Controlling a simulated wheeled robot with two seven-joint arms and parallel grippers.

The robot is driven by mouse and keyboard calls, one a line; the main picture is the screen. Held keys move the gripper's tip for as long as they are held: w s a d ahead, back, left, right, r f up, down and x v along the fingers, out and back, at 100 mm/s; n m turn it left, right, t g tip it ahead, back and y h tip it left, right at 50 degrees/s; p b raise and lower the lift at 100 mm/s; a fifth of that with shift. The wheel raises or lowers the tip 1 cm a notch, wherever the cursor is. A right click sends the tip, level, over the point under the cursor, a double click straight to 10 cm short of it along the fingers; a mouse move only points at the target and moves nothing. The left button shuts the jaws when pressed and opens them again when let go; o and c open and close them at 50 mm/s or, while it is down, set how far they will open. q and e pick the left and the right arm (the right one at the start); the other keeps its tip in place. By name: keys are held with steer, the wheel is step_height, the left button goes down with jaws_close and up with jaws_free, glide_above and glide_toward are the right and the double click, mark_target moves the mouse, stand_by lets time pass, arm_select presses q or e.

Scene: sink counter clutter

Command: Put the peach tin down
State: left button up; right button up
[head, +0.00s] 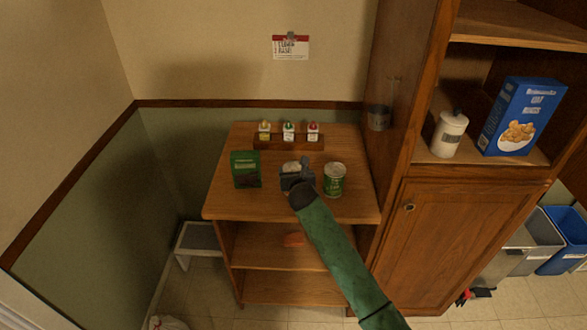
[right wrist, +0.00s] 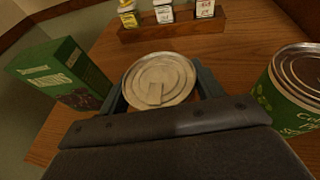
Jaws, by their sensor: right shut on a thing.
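My right gripper (head: 297,175) is over the wooden counter top and is shut on a tin (right wrist: 158,82), taken as the peach tin. In the right wrist view its silver lid with a pull tab faces up between the two fingers, and its label is hidden. In the head view only a bit of the tin's lid (head: 290,166) shows behind the gripper. The tin is upright; I cannot tell whether its base touches the wood. My left gripper is not in view.
A green tin (head: 335,180) stands close on the right. A green box (head: 245,170) stands left. A rack (head: 288,142) with several small bottles is at the back. A tall wooden cabinet (head: 440,240) borders the right side. The counter (head: 285,208) is bare toward its front edge.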

steer(key=shift+f, duration=0.1)
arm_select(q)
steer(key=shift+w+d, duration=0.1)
arm_select(e)
steer(key=o, duration=1.3)
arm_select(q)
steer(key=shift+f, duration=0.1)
arm_select(e)
steer(key=shift+s+d+b, duration=0.15)
steer(key=shift+s+b, duration=0.15)
steer(key=shift+s, duration=0.05)
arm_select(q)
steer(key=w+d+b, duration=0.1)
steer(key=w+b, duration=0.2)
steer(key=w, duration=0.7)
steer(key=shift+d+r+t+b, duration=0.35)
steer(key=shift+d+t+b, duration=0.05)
arm_select(e)
steer(key=shift+r+v, duration=0.15)
steer(key=shift+v, duration=2.7)
steer(key=shift+r+v, duration=0.15)
steer(key=shift+v, duration=2.65)
